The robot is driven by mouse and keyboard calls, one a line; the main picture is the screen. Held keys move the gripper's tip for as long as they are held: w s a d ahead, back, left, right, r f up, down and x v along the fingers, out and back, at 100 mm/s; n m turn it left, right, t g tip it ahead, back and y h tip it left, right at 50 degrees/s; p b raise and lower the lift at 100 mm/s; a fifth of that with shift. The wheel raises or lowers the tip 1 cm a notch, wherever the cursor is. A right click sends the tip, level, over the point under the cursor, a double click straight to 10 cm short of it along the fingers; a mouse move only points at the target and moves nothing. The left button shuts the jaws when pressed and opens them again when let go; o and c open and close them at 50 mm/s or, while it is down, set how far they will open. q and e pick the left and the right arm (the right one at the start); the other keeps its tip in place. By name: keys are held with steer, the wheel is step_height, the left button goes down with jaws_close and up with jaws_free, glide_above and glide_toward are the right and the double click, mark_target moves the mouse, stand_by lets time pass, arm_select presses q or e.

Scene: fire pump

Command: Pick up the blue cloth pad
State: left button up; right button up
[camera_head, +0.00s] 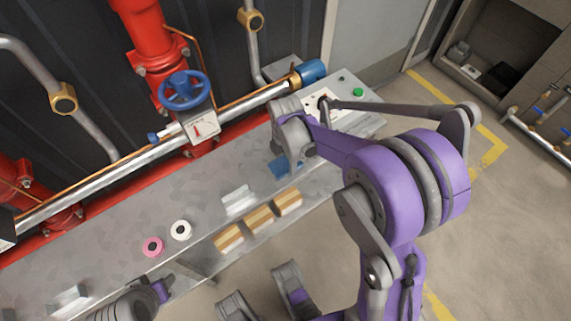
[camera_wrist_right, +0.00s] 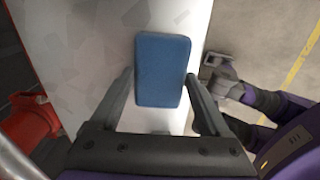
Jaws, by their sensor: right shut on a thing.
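The blue cloth pad (camera_head: 279,169) is at the shelf's right part in the head view, partly behind my right wrist. In the right wrist view the flat blue rectangular pad (camera_wrist_right: 161,70) lies between the two fingers of my right gripper (camera_wrist_right: 160,88). The right gripper (camera_head: 290,152) is shut on the pad, close above the grey surface. Whether the pad touches the surface is unclear. My left gripper (camera_head: 180,278) seems to be at the lower left, by the shelf's front edge; its fingers are too unclear to judge.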

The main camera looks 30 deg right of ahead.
mark_target(285, 163)
steer(key=shift+r, duration=0.1)
step_height(285, 163, up, 10)
steer(key=p, duration=0.2)
steer(key=shift+p, duration=0.3)
